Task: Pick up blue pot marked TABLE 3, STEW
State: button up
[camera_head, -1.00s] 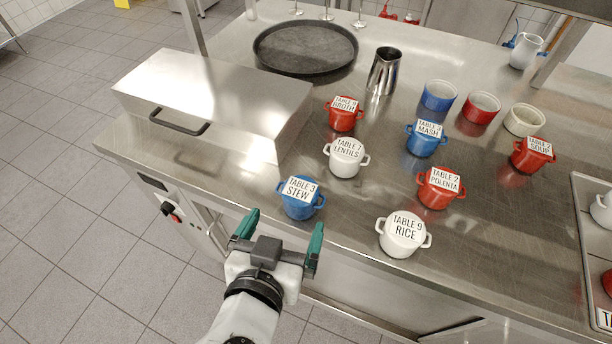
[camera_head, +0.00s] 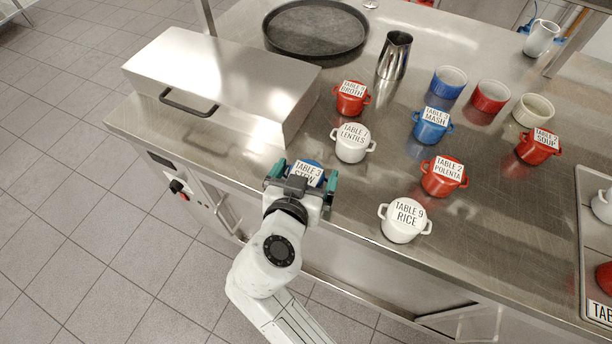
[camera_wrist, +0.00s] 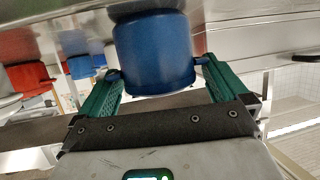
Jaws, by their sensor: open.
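The blue pot marked TABLE 3, STEW (camera_head: 309,172) stands near the front edge of the steel counter. In the head view my gripper (camera_head: 303,182) covers most of it, and only the label and part of the lid show. In the wrist view the blue pot (camera_wrist: 153,52) is upside down in the picture, between the green fingers of my gripper (camera_wrist: 160,88). The fingers are open, one on each side of the pot near its handles. I cannot tell whether they touch it.
White TABLE 7 LENTILS pot (camera_head: 352,143) stands just behind, and white TABLE 9 RICE pot (camera_head: 404,220) to the right. Red POLENTA pot (camera_head: 443,176) and blue MASH pot (camera_head: 432,126) stand farther right. A steel box with a handle (camera_head: 222,85) is at the left.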

jog(key=shift+w, duration=0.15)
jog(key=c, duration=1.2)
